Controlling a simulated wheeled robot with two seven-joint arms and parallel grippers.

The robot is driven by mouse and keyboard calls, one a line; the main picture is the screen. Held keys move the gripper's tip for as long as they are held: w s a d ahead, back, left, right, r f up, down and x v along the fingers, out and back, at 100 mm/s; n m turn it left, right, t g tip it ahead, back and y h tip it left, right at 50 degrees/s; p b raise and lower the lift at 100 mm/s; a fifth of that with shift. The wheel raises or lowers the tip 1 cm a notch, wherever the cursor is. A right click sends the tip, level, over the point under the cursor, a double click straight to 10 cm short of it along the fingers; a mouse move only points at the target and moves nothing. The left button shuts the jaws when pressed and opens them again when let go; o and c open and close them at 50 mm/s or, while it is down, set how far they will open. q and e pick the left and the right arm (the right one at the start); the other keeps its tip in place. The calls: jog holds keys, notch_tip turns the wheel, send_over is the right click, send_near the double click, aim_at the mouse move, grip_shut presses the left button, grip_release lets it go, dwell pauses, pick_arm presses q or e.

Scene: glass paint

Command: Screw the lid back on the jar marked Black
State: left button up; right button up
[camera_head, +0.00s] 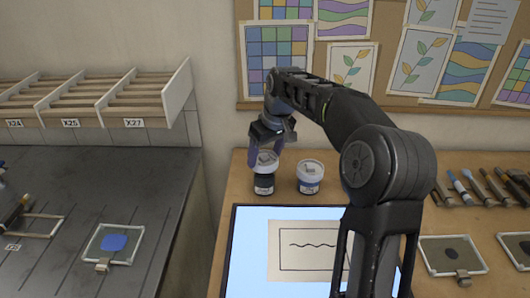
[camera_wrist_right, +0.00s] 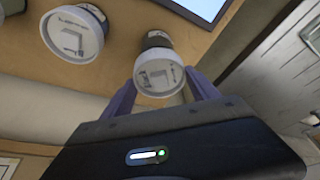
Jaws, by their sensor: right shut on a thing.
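A jar with a dark label (camera_head: 264,184) stands upright on the wooden table behind the light panel; its writing is too small to read. Its white lid (camera_head: 264,162) is at the jar's mouth. My right gripper (camera_head: 266,153) comes down from above, its purple fingers shut on opposite sides of the lid. In the right wrist view the lid (camera_wrist_right: 159,77) sits between the fingertips, with part of the dark jar (camera_wrist_right: 158,41) beyond it. I cannot tell whether the lid is fully seated.
The lit panel (camera_head: 246,253) with a drawing lies in front. Tools (camera_head: 480,188) and framed glass pieces (camera_head: 452,255) are at the right. A slotted rack (camera_head: 130,107) stands left.

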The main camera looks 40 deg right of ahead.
jog(key=shift+f+b, duration=0.3)
jog(key=shift+f, duration=0.6)
dwell(0.6)
jog(key=shift+f+b, duration=0.3)
jog(key=shift+f, duration=0.65)
dwell(1.9)
jog(key=m, duration=0.2)
jog(key=shift+a+m+h, duration=0.2)
jog(key=shift+m+h, duration=0.1)
jog(key=shift+h, duration=0.1)
jog(key=shift+f+m+h, duration=0.1)
jog(key=shift+m+h, duration=0.2)
jog(key=shift+m, duration=1)
